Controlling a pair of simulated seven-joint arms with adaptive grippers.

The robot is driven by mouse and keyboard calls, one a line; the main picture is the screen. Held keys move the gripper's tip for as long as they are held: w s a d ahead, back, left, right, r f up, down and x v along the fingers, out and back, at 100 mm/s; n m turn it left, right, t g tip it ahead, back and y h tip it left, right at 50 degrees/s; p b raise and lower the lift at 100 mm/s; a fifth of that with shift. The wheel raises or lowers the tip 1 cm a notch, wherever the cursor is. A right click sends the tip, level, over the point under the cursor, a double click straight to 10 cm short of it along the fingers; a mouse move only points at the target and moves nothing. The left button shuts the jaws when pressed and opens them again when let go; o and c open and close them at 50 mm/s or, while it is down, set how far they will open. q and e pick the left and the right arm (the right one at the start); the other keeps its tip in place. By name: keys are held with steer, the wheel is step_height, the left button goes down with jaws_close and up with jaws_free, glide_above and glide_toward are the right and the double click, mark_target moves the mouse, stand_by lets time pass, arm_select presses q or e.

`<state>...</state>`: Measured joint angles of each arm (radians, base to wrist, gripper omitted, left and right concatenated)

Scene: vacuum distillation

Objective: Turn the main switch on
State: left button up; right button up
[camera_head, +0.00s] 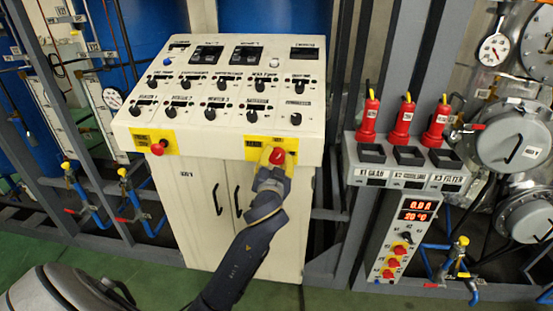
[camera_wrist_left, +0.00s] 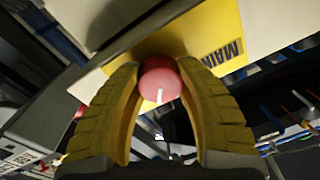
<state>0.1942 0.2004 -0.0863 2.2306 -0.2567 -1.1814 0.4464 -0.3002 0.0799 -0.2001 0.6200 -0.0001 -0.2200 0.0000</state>
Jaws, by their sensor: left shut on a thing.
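The main switch (camera_head: 277,156) is a red round knob on a yellow plate (camera_head: 253,143) at the right of the control cabinet's front edge. In the left wrist view the red knob (camera_wrist_left: 161,79) has a white mark pointing down in the picture, and the yellow plate (camera_wrist_left: 222,38) reads "MAIN". My left gripper (camera_head: 273,162) has yellow fingers, one on each side of the knob, and is shut on it. It also shows in the left wrist view (camera_wrist_left: 160,85). My right gripper is not in view.
A second red knob (camera_head: 158,147) on a yellow plate sits at the left of the same edge. The control panel (camera_head: 233,83) carries several black knobs and displays. Red plugs (camera_head: 403,122) stand on a grey rack to the right, above a temperature controller (camera_head: 413,216).

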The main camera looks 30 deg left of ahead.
arm_select(q)
steer(key=m, duration=0.5)
steer(key=shift+m, duration=0.4)
steer(key=m, duration=0.5)
steer(key=shift+a+h, duration=0.1)
steer(key=shift+h, duration=0.2)
steer(key=o, duration=1.3)
steer(key=v, duration=1.2)
steer(key=shift+f, duration=0.2)
steer(key=shift+t, duration=0.3)
